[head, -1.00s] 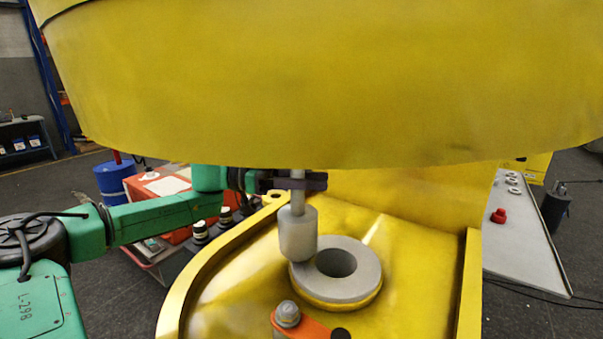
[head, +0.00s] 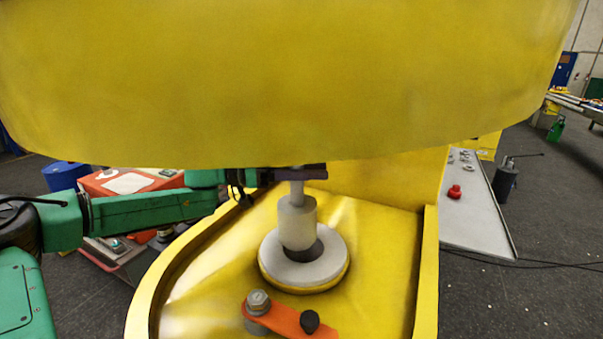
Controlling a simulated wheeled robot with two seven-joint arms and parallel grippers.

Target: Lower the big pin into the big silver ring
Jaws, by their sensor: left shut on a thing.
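The big pin (head: 297,221) is a grey cylinder with a thinner shaft on top. My left gripper (head: 300,174) is shut on that shaft, just under the lower edge of the yellow boom. The big silver ring (head: 279,267) is a flat grey ring on a yellow boss. The pin's lower end overlaps the rear part of the ring's dark hole in the picture. I cannot tell whether it is above the ring or slightly inside the hole. My right gripper does not show.
The large yellow boom (head: 280,80) hangs close above my gripper. An orange bracket (head: 280,318) with a bolt (head: 258,303) sits in front of the ring. Yellow side walls (head: 427,270) border the housing. A grey bench (head: 480,215) with a red part (head: 454,192) stands at right.

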